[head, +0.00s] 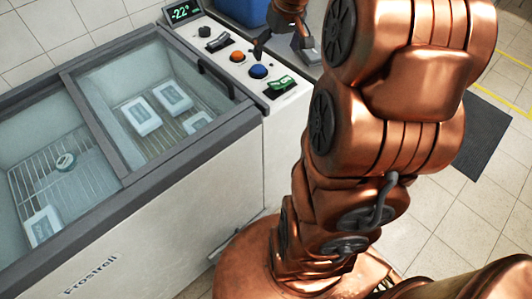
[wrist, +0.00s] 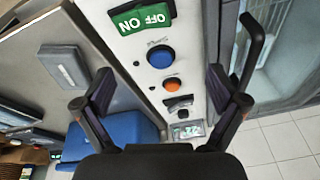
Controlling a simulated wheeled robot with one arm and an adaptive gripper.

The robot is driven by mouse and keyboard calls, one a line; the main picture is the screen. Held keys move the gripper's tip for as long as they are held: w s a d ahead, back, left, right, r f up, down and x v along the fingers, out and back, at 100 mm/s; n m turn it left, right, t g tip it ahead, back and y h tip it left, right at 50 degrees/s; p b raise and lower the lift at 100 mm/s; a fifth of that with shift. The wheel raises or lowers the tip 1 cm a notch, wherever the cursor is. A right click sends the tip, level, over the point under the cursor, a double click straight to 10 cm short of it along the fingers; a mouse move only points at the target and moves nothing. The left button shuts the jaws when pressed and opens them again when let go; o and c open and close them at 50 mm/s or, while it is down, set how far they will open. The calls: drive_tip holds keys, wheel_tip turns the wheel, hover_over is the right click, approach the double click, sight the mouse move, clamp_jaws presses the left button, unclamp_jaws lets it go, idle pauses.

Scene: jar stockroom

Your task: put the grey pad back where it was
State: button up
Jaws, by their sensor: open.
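A flat grey pad (wrist: 65,68) with faint markings lies on a grey surface left of the control strip in the wrist view. In the head view, a grey piece behind my gripper (head: 307,57) may be this pad; my arm partly hides that area. My gripper (wrist: 160,78) is open and empty, its fingers spread above the strip with the blue button (wrist: 160,57) and orange button (wrist: 172,84) between them. The pad is outside the fingers, beyond the left one. I cannot tell where the pad was before.
The chest freezer (head: 150,205) has sliding glass lids, a handle and white boxes inside. Its control strip carries a green switch (wrist: 142,17), a black switch (wrist: 179,101) and a display (head: 183,12). A blue bin (wrist: 125,130) stands beside it. Tiled floor (head: 420,215) shows at right.

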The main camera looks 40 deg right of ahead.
drive_tip(key=shift+n+g, duration=0.3)
drive_tip(key=shift+g, duration=0.2)
drive_tip(key=s+a, duration=0.1)
drive_tip(key=a, duration=0.1)
drive_tip(key=s+a, duration=0.1)
drive_tip(key=a, duration=0.2)
drive_tip(key=s+a, duration=0.1)
drive_tip(key=a, duration=0.2)
drive_tip(key=shift+s+f, duration=0.2)
drive_tip(key=shift+f, duration=0.2)
drive_tip(key=s+a+f+g, duration=0.1)
drive_tip(key=s+a+f, duration=0.1)
drive_tip(key=s+a, duration=0.5)
drive_tip(key=s+a+f+n+g, duration=0.1)
drive_tip(key=s+a, duration=0.6)
drive_tip(key=s, duration=0.7)
wheel_tip(320, 180, down, 3)
drive_tip(key=shift+r+g, duration=0.2)
drive_tip(key=shift+g, duration=0.6)
wheel_tip(320, 180, up, 8)
drive_tip(key=p, duration=0.8)
drive_tip(key=shift+r, duration=0.2)
